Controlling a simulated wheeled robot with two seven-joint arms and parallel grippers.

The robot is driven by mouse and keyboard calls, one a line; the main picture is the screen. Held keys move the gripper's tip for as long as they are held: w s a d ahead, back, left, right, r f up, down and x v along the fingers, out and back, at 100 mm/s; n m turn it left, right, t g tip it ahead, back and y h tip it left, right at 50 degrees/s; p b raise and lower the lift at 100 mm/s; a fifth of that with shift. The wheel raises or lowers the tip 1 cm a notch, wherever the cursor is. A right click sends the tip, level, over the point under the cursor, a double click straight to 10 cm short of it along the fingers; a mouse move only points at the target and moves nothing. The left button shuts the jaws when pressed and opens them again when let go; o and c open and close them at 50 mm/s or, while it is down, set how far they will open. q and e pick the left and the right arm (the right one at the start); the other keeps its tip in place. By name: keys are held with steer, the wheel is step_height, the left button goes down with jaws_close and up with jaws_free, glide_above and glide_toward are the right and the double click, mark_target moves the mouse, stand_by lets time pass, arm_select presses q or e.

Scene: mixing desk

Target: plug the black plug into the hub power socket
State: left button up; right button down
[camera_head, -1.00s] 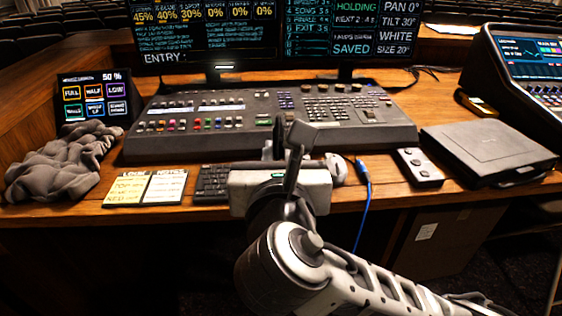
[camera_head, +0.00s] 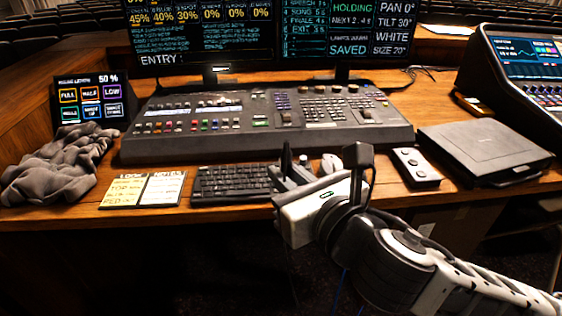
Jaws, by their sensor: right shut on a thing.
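My right gripper (camera_head: 295,168) is over the front edge of the desk, just right of the keyboard. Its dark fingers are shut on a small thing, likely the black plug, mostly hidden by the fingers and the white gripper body. A thin dark cord (camera_head: 293,278) hangs below the desk edge under the gripper. I cannot make out the hub power socket for certain. A small grey box with round dark features (camera_head: 416,167) lies on the desk to the right of the gripper, apart from it. My left gripper is not in view.
The keyboard (camera_head: 230,183) and note cards (camera_head: 143,190) lie left of the gripper, with a crumpled grey cloth (camera_head: 60,165) farther left. The mixing console (camera_head: 230,145) stands behind. A mouse (camera_head: 330,163) is close to the gripper. A closed black case (camera_head: 485,150) lies at right.

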steer(key=s+d+f+n+g+y, duration=0.1)
steer(key=d+f+n+g+y, duration=0.2)
steer(key=f+n+g+y, duration=0.3)
steer(key=shift+s+d+n+g+y, duration=0.15)
steer(key=shift+s+n+g+y, duration=0.25)
steer(key=shift+n+g+y, duration=1.85)
steer(key=n+g+h, duration=0.1)
steer(key=g+h, duration=0.1)
steer(key=g, duration=0.1)
